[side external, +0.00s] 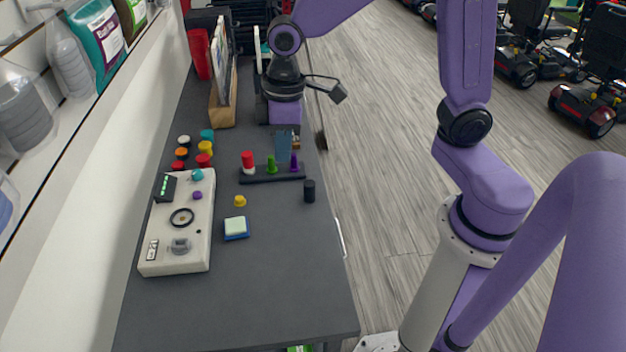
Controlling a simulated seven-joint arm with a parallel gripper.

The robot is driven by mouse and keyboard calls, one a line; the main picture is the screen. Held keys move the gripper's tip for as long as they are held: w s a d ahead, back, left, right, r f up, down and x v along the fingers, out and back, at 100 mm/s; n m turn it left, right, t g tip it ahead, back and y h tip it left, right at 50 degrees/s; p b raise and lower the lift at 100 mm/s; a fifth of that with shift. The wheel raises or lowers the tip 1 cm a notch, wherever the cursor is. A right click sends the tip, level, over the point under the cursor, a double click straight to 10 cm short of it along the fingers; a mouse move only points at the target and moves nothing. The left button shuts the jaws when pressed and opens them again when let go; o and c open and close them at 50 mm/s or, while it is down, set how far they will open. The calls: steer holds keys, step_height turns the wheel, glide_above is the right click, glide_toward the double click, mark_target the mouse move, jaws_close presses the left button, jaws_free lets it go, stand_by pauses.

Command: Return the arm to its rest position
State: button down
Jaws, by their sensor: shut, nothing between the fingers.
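My purple arm reaches from the right side of the picture up over the far part of the dark table (278,290). My gripper (284,150) points down at its end, above and just behind a dark rack (262,177). Its fingers are small in this view and look shut, with nothing seen between them. The rack holds a red peg (248,159), a green peg (271,164) and a purple peg (294,162). My gripper and arm hide part of the table behind the rack.
A pale panel (153,250) with a dial lies at left. Several coloured discs (205,148) stand behind it. A yellow knob (240,201), blue-and-white block (236,228) and black cylinder (309,191) stand nearby. A wooden holder (222,108) is left of my gripper. The front tabletop is clear.

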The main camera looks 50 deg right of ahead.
steer(key=s+d+n, duration=0.1)
steer(key=s+d, duration=0.2)
steer(key=s, duration=0.6)
steer(key=s+d+n, duration=0.2)
steer(key=s+d, duration=0.2)
steer(key=s, duration=0.6)
steer(key=shift+r+n, duration=0.15)
steer(key=shift+n, duration=0.15)
